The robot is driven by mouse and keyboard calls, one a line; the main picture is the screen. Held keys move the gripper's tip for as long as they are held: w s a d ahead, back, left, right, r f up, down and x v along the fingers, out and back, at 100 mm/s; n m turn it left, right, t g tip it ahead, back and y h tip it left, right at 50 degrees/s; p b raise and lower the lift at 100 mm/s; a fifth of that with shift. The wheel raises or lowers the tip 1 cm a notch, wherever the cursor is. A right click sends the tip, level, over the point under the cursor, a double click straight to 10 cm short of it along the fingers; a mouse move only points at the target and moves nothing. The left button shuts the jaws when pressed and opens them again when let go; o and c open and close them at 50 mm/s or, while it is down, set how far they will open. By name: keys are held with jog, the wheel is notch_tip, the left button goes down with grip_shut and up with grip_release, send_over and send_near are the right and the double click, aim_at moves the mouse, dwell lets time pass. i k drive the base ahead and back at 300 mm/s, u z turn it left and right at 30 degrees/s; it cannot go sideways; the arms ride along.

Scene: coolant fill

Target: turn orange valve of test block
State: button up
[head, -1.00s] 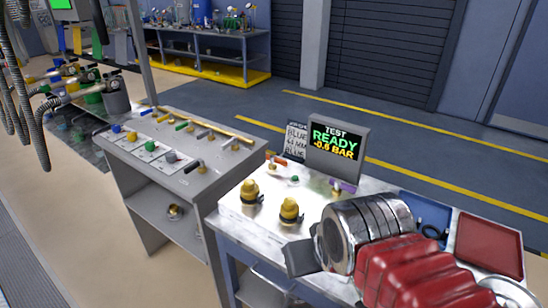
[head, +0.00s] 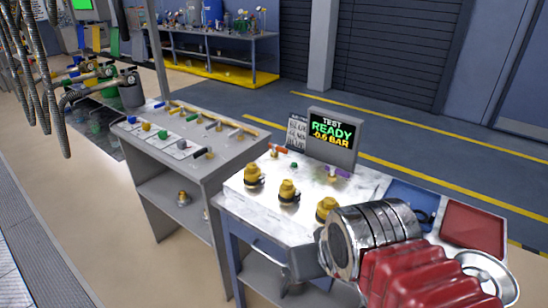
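The orange valve (head: 279,150) is a small orange handle at the back left of the pale-topped test block (head: 308,202). A purple valve (head: 337,171) sits at the block's back right, below the display. My gripper (head: 323,252) is at the front right of the block, at the end of my metal wrist and red sleeve. It is well apart from the orange valve.
The display (head: 333,137) reads "TEST READY -0.6 BAR" behind the block. Several yellow-capped fittings (head: 288,191) stand on the block, one close to my wrist. A blue tray (head: 411,201) and a red tray (head: 473,231) lie right. A grey bench (head: 213,165) with coloured handles stands left.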

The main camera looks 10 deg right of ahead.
aim_at(274, 147)
jog(key=z, duration=0.05)
jog(key=k, duration=0.9)
jog(key=u, duration=0.55)
jog(key=i, duration=2.35)
jog(key=z, duration=0.55)
